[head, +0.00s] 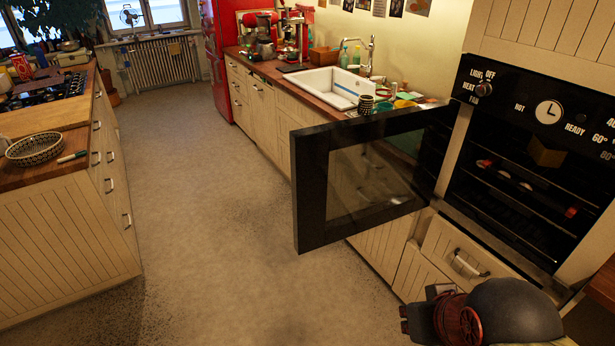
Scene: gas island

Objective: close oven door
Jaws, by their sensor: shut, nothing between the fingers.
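The oven (535,190) is built into the pale cabinet wall at right, with a black control panel and a dark open cavity with racks inside. Its door (312,190), a black frame around a glass pane, stands wide open, swung out to the left over the floor. My gripper (406,320) shows at the bottom right, below the door and in front of the drawer under the oven. It is shut and empty, apart from the door. Its fingers are small and dark here, partly hidden by my arm.
A drawer (465,255) with a metal handle sits below the oven. A counter with a white sink (330,88) and dishes runs behind the door. A wooden island (60,240) with a patterned bowl (35,149) stands at left. The floor (215,220) between is clear.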

